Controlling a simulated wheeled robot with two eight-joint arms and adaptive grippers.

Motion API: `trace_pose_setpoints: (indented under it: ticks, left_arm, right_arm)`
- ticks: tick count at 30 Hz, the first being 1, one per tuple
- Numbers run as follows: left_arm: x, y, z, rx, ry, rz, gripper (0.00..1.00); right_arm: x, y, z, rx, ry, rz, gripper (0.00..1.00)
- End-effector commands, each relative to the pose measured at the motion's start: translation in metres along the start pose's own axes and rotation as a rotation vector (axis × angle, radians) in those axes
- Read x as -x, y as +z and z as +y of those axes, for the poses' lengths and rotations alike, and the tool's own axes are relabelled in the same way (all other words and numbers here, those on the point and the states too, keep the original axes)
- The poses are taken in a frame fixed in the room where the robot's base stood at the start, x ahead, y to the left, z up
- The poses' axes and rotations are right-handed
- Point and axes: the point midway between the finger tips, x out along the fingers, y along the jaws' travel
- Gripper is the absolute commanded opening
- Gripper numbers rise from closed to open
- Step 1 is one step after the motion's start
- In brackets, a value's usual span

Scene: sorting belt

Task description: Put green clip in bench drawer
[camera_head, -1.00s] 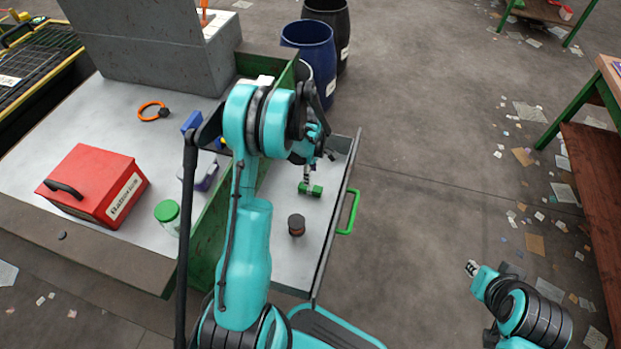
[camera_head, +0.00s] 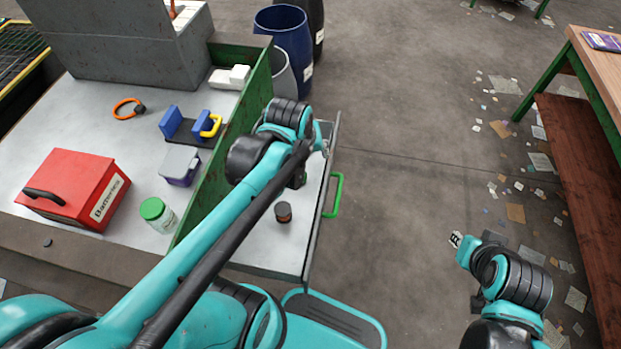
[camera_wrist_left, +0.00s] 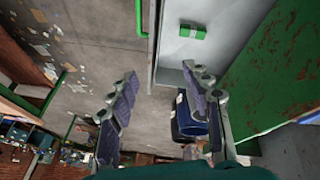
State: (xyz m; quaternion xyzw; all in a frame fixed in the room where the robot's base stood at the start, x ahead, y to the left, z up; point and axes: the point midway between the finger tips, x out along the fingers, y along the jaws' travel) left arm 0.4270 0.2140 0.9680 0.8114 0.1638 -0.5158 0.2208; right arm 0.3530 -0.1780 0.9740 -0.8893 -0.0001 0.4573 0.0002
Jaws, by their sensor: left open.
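The green clip (camera_wrist_left: 193,31) lies on the pale floor of the open bench drawer in the left wrist view.
A dark round object (camera_head: 284,212) stands in the drawer. The bench top holds a red Batteries box (camera_head: 75,188), a green-lidded jar (camera_head: 157,213), a grey-and-purple box (camera_head: 180,165) and a blue holder (camera_head: 187,126). A blue barrel (camera_head: 285,40) stands behind. Open floor lies right of the drawer.

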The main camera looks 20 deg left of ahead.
Motion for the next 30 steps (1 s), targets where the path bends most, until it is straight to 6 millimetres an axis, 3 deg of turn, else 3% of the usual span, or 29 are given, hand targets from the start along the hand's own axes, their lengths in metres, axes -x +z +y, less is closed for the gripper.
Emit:
trace_pose_setpoints:
  ticks: [3, 9, 15, 30]
  left_arm:
    - [0.022, 0.032, -0.001, -0.212, 0.044, 0.062, 0.49]
    - [0.036, 0.064, -0.003, -0.47, 0.082, 0.149, 0.49]
    - [0.038, 0.073, -0.004, -0.553, 0.091, 0.179, 0.49]
    - [0.038, 0.073, -0.004, -0.551, 0.09, 0.178, 0.49]
  right_arm:
    - [0.0, 0.0, 0.0, 0.0, 0.0, 0.0, 0.22]
    - [0.0, 0.0, 0.0, 0.0, 0.0, 0.0, 0.22]
    - [0.0, 0.0, 0.0, 0.0, 0.0, 0.0, 0.22]
    - [0.0, 0.0, 0.0, 0.0, 0.0, 0.0, 0.22]
